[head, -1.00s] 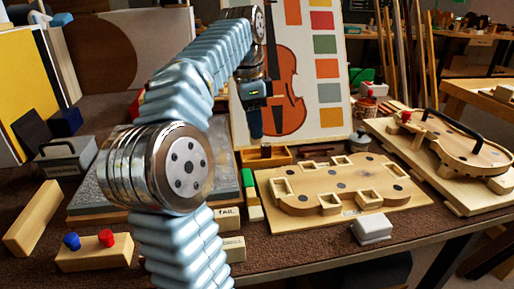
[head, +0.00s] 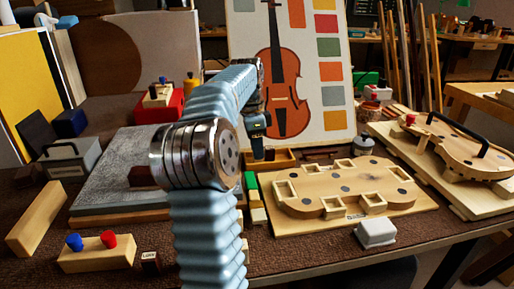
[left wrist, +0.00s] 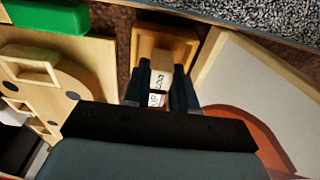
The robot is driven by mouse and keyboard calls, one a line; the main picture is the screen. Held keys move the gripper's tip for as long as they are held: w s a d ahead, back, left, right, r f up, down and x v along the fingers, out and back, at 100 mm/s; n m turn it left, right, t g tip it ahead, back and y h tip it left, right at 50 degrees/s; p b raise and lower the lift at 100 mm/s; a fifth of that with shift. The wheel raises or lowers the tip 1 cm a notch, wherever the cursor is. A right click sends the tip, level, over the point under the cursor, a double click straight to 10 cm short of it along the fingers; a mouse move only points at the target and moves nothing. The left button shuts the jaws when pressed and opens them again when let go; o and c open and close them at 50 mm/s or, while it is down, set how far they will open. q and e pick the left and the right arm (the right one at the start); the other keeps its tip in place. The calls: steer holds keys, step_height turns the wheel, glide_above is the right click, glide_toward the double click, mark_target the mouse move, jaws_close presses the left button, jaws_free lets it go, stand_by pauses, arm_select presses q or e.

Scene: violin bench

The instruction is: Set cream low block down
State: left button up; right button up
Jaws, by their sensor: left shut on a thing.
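My left gripper (head: 258,150) reaches down at the near side of the violin picture, by a small open wooden tray (head: 284,159). In the left wrist view its two dark fingers (left wrist: 160,92) are shut on a small cream block (left wrist: 161,80) with a printed label, between the fingertips. The wooden tray (left wrist: 165,42) shows just beyond the block. I cannot tell whether the block touches the tray. In the head view the block is not clearly seen. My right gripper is in neither view.
A violin form on a board (head: 400,205) lies right of the tray. A green block (head: 250,180) and cream blocks stand left of it. The violin picture (head: 310,120) rises behind. A grey slab (head: 110,180) lies left; a white box (head: 376,233) stands in front.

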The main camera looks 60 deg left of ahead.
arm_select(q)
steer(key=shift+f, duration=0.1)
steer(key=o, duration=0.9)
steer(key=shift+o, duration=0.2)
step_height(320, 180, up, 12)
steer(key=s+p, duration=0.1)
steer(key=p, duration=0.1)
steer(key=shift+s+a+p, duration=0.15)
steer(key=shift+a+p, duration=0.1)
steer(key=shift+p, duration=0.15)
